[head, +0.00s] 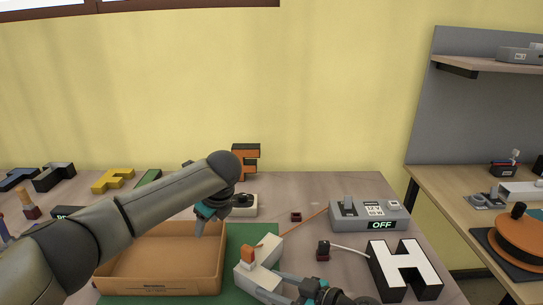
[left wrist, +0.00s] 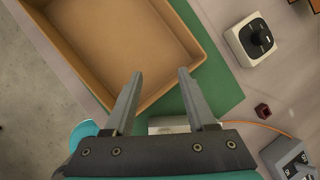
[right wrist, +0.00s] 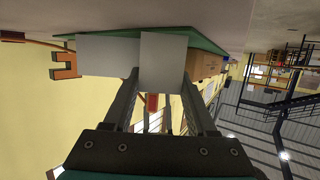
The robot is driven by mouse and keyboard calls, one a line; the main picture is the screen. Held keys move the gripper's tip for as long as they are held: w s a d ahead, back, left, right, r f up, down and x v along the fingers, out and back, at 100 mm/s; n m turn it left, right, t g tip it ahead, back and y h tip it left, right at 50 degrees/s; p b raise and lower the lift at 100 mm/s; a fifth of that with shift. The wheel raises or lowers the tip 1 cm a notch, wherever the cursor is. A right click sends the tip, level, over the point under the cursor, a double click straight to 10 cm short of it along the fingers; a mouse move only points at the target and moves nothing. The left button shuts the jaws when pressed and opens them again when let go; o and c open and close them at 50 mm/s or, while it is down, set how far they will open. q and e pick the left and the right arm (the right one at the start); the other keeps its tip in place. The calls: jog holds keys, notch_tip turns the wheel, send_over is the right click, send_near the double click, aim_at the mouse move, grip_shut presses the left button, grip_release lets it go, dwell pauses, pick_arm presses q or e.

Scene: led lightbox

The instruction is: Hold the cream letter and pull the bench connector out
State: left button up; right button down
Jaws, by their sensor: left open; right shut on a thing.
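The cream letter (head: 262,283) stands at the front of the green mat (head: 236,236), with an orange connector (head: 247,256) on its left part. An orange cable (head: 305,222) runs from the grey power box (head: 380,215) toward the letter; its end is hard to trace. My right gripper (head: 292,284) is shut on the letter, whose pale faces (right wrist: 163,60) fill the space ahead of its fingers. My left gripper (head: 200,230) is open and empty over the cardboard box. In the left wrist view its spread fingers (left wrist: 160,75) partly hide the letter (left wrist: 170,123).
The cardboard box (head: 165,280) stands left of the letter. A white device with a black knob (head: 244,205) and a small dark red block (head: 296,217) lie behind. The power box reads OFF.

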pick_arm(q)
notch_tip(320, 180, up, 3)
jog(key=m+g, duration=0.1)
jog(key=m, duration=0.1)
send_over(247, 249)
jog(key=d, duration=0.1)
jog(key=shift+s+d+f+g+h, duration=0.15)
jog(key=shift+s+d+g+h, duration=0.15)
jog(key=shift+s+h, duration=0.25)
jog(key=shift+x, duration=3.4)
grip_shut()
jog(key=shift+r, duration=0.2)
jog(key=shift+r, duration=1.15)
jog(key=shift+r, duration=0.1)
